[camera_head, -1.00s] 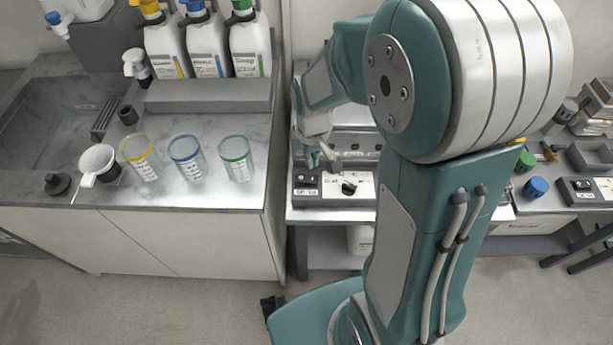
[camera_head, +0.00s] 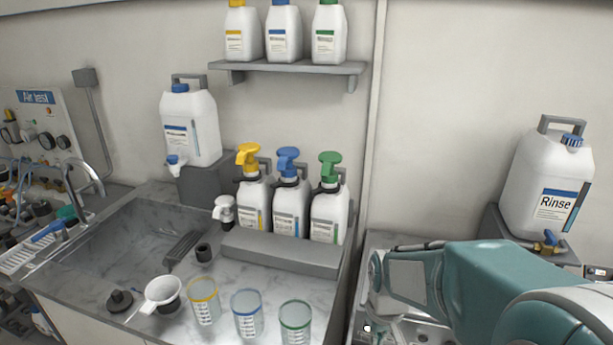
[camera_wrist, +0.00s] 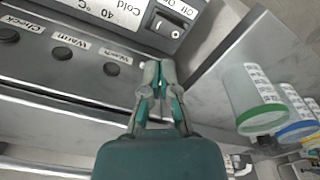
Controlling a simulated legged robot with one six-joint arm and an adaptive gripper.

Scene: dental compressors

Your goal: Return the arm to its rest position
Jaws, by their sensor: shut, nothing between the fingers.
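My teal arm (camera_head: 500,285) reaches in from the lower right in the head view. In the wrist view my gripper (camera_wrist: 161,72) is shut and empty, its fingertips together. It is over a grey machine front (camera_wrist: 60,85) with several black knobs and a white switch panel (camera_wrist: 168,22) marked "Cold 40 °C". Whether the fingertips touch the machine cannot be told. In the head view the gripper's end is small and partly cut off at the bottom edge.
Cups with yellow (camera_head: 204,305), blue (camera_head: 247,318) and green (camera_head: 295,325) rims stand on the left counter. Pump bottles (camera_head: 290,210) stand behind them. A large Rinse canister (camera_head: 545,185) stands at the right, behind my arm. A sink (camera_head: 130,240) is at the left.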

